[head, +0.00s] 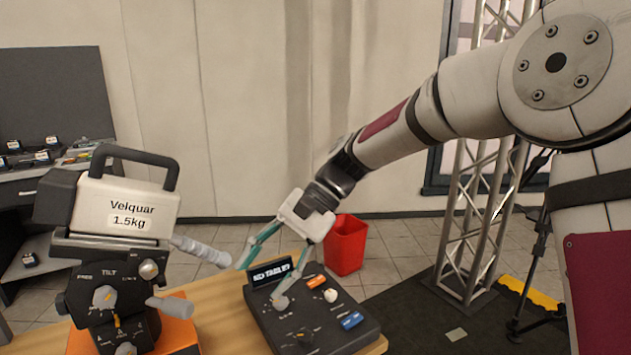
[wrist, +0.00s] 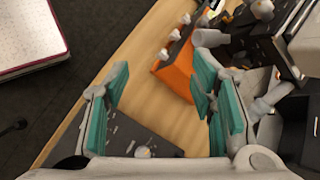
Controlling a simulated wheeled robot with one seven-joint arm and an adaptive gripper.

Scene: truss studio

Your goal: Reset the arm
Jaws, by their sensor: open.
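My gripper (head: 258,268) is open, with teal finger pads, at the end of my outstretched arm. In the head view its fingers hang over the left part of the dark control panel (head: 345,326) on the wooden table. In the wrist view the open fingers (wrist: 160,100) have bare wood between their tips and nothing held. Part of the panel also shows at the bottom of the wrist view (wrist: 128,138). Whether a fingertip touches the panel I cannot tell.
A camera head labelled Velquar 1.5kg (head: 125,205) stands left of my gripper, its handle reaching close to the fingers. Behind are a red bin (head: 345,245) and a metal truss (head: 480,200). Space above the table's right side is free.

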